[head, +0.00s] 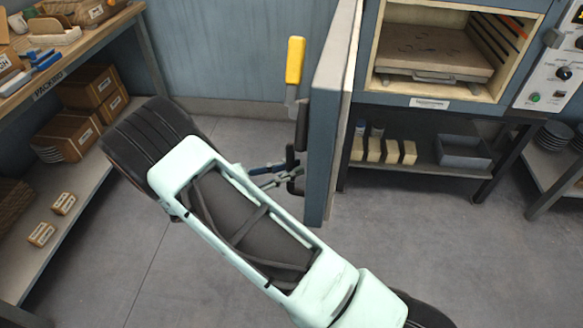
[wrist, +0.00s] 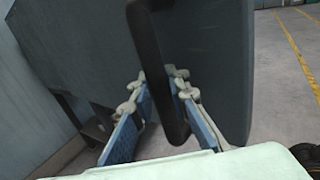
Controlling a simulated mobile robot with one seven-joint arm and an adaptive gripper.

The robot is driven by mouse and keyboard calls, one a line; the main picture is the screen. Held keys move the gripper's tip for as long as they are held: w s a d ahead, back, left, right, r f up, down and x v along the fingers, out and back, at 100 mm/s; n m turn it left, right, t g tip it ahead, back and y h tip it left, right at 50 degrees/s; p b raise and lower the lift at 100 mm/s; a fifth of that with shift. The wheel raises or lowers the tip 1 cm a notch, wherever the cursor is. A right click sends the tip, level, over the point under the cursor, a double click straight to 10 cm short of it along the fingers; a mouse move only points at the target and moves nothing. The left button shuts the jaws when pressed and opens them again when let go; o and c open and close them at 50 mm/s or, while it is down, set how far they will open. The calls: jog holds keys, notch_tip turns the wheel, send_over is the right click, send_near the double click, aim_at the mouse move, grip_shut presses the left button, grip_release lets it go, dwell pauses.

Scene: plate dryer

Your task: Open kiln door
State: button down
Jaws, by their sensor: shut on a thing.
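The kiln door (head: 330,110) stands open, swung out and nearly edge-on in the head view, to the left of the kiln opening. The kiln chamber (head: 437,50) is exposed, with a shelf slab inside. A black handle (head: 301,125) is on the door's outer face, below a yellow-gripped lever (head: 294,62).
A packing bench with boxes (head: 90,88) stands at the left. Under the kiln, a shelf holds a grey bin (head: 463,152) and several pale blocks (head: 382,150). A control panel (head: 553,75) is at the right. The floor (head: 420,235) in front of the kiln is clear.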

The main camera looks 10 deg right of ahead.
jog(key=shift+s+a+f, duration=0.1)
jog(key=shift+s+f, duration=0.05)
jog(key=shift+s, duration=0.05)
jog(key=c, duration=1.9)
grip_release()
jog(key=shift+a, duration=0.1)
jog(key=v, duration=1.1)
jog(key=shift+s+a, duration=0.1)
jog(key=shift+a, duration=0.3)
jog(key=shift+r, duration=0.25)
